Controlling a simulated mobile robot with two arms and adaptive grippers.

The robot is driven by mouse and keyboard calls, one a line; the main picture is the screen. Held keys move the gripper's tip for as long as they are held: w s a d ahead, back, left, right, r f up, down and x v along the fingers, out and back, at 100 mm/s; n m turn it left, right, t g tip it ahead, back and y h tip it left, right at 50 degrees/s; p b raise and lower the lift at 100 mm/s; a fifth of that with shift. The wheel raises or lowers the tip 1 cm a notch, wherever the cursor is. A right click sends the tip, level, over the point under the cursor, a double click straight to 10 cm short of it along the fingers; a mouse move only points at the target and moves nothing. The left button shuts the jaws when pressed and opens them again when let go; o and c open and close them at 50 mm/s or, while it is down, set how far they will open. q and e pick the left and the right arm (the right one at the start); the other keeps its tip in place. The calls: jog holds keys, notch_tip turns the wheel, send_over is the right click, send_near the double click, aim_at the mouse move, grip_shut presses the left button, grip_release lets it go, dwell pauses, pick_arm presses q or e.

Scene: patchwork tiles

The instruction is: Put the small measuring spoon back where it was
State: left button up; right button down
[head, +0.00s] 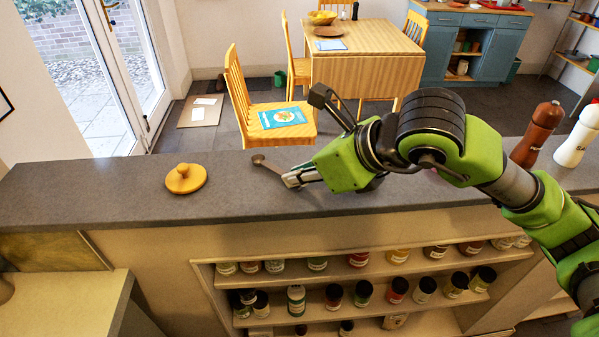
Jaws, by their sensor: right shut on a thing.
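The small measuring spoon (265,162) is dark, with a round bowl at its left end. It shows over the grey counter (110,188), near the back edge. My right gripper (295,178) is shut on the spoon's handle end, and its arm comes in from the right. I cannot tell whether the spoon touches the counter or is held just above it. My left gripper is not in view.
A yellow wooden lid with a knob (186,179) lies on the counter left of the spoon. A brown mill (537,134) and a white mill (579,135) stand at the right. Shelves below hold several jars. The counter's left end is clear.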

jog(key=c, duration=2.1)
grip_release()
jog(key=shift+c, duration=0.2)
jog(key=shift+r+p, duration=0.2)
jog(key=shift+p, duration=0.15)
jog(key=shift+s+d+r, duration=0.15)
jog(key=shift+d+r, duration=0.05)
jog(key=b+v, duration=0.2)
jog(key=v, duration=0.9)
jog(key=shift+r, duration=0.2)
